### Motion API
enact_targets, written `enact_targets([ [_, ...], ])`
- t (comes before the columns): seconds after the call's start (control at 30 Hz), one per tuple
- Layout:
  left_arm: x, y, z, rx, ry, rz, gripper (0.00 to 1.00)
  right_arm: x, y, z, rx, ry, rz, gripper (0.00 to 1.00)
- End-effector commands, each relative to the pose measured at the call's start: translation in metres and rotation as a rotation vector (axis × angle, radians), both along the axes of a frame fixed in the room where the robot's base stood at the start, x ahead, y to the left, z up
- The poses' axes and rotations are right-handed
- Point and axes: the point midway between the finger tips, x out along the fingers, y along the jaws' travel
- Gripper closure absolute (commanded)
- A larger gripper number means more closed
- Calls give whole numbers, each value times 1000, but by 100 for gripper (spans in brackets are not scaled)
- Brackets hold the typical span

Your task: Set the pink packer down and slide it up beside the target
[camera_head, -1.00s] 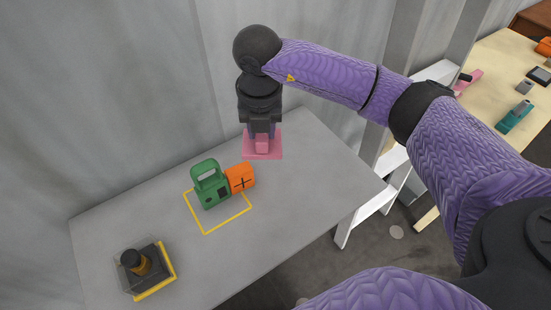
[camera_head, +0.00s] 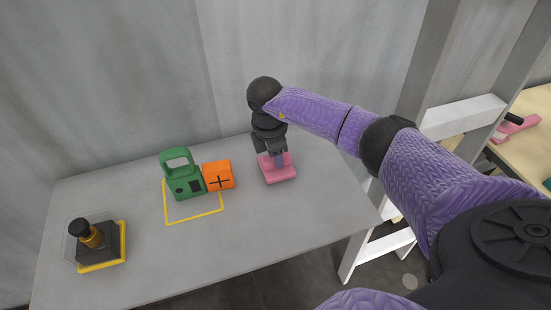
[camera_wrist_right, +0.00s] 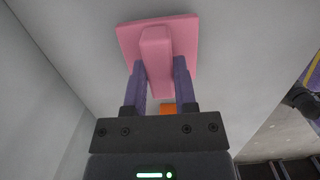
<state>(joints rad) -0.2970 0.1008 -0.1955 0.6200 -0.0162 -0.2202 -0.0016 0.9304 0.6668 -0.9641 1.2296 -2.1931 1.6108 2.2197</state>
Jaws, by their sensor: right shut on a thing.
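The pink packer (camera_head: 280,174) is a flat pink plate with a raised block. My right gripper (camera_head: 275,158) comes down from above and is shut on that block. In the right wrist view the two purple fingers (camera_wrist_right: 160,75) sit on either side of the block of the pink packer (camera_wrist_right: 185,32). The packer is over the right part of the grey table, low or touching; contact is hard to tell. An orange block (camera_head: 218,176) with a black cross stands to its left, with a gap between them. A green handled unit (camera_head: 184,182) stands against the orange block's left side. My left gripper is out of view.
A yellow outline (camera_head: 195,219) is marked on the grey table (camera_head: 270,225) around the green unit. A black and amber knobbed part on a yellow-edged base (camera_head: 100,262) stands at the front left. A grey wall is behind.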

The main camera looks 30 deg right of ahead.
Motion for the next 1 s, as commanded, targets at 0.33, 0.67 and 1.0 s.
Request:
enact_targets([
  [0.33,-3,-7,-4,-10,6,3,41,0,0,-10,0,-2,1,100],
  [0.67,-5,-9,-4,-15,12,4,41,0,0,-9,0,-1,1,30],
  [1.0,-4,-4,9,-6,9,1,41,2,5,36,1,-6,3,30],
])
